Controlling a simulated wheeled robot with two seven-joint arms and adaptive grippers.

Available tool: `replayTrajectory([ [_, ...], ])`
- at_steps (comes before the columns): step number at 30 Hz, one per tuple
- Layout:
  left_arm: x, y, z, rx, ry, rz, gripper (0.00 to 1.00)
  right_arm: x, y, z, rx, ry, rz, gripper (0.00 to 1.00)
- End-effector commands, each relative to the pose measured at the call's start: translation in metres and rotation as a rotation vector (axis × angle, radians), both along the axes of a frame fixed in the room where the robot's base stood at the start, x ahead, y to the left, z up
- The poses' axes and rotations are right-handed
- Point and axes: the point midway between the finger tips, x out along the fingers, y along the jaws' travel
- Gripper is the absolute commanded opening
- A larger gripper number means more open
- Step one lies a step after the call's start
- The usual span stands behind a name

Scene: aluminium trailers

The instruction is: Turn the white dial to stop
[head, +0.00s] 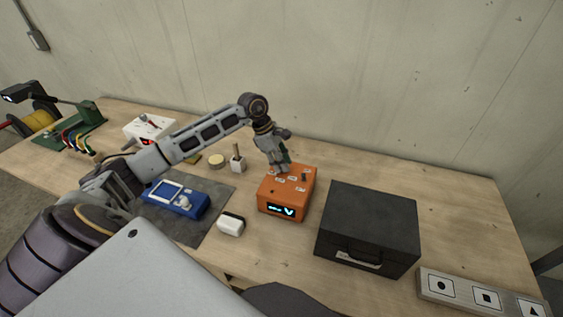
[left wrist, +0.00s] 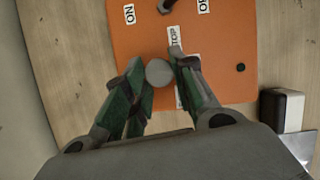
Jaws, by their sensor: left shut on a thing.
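An orange box (head: 286,192) stands on the wooden table with a lit display on its front and white labels on top. In the left wrist view its orange top (left wrist: 225,60) carries an "ON" label and a label reading "TOP", its first letter hidden by a finger. My left gripper (head: 282,168) reaches down onto the box's back left part. In the left wrist view its green fingers (left wrist: 160,82) are shut around a round, pale grey-white dial (left wrist: 159,72). The dial's pointer is not visible. My right gripper is not in view.
A short dark lever (left wrist: 165,5) stands on the box top. A black case (head: 368,226) is to the right, and a white block (head: 231,224) to the front left. A blue device (head: 176,199) lies on a grey mat. The table's back right is clear.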

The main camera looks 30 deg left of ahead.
Motion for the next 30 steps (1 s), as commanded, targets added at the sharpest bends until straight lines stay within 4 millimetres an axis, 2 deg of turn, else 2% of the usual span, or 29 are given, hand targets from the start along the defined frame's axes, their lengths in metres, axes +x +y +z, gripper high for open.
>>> replayTrajectory([
  [14, -0.001, 0.000, -0.001, 0.002, -0.001, 0.077, 0.02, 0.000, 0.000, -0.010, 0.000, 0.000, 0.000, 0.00],
  [30, -0.002, -0.001, -0.001, 0.001, -0.005, 0.368, 0.02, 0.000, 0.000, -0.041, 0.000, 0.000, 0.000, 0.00],
])
